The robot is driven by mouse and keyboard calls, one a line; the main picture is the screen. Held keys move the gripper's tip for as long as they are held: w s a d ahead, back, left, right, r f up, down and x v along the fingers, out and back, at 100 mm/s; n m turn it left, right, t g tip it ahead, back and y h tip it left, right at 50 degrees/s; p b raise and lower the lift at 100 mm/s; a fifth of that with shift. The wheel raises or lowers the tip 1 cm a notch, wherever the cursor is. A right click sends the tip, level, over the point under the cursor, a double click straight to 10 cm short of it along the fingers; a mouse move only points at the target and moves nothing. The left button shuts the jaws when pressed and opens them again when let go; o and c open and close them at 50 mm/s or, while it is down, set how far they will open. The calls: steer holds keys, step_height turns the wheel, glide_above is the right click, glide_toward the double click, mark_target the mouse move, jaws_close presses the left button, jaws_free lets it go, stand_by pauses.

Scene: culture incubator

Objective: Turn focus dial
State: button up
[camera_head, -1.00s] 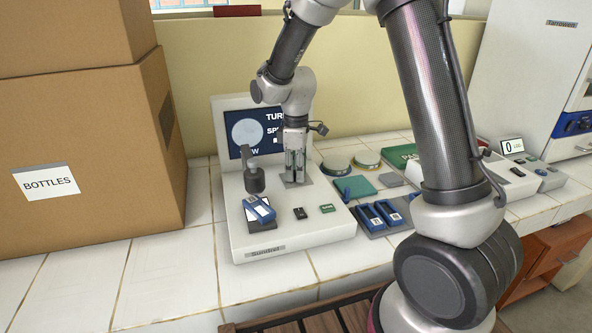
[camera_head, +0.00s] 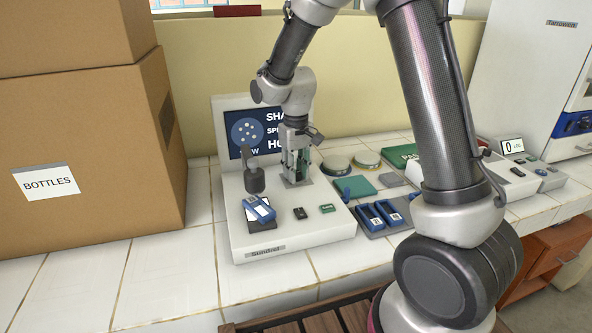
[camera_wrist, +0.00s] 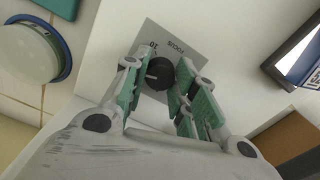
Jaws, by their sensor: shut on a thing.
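The focus dial (camera_wrist: 159,73) is a black round knob with a pale pointer line, on a grey plate (camera_wrist: 186,45) marked "FOCUS" and "10" in the wrist view. My gripper (camera_wrist: 158,80) has its green-padded fingers on either side of the dial, shut on it. In the head view my gripper (camera_head: 295,177) points down at the right rear of the white microscope base (camera_head: 330,227) and hides the dial. The screen (camera_head: 248,128) behind shows a disc with several pale spots, and text partly hidden by my arm, starting "SHA", "SPE" and "HO".
A black objective (camera_head: 254,179) stands left of my gripper. A blue slide holder (camera_head: 259,209) lies below it, with a black button (camera_head: 299,213) and green button (camera_head: 327,208) nearby. Blue holders (camera_head: 379,215) and round dishes sit right. Cardboard boxes (camera_head: 90,140) fill the left.

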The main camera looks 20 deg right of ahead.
steer(key=shift+m, duration=0.7)
steer(key=o, duration=1)
steer(key=shift+o, duration=0.2)
step_height(320, 180, up, 12)
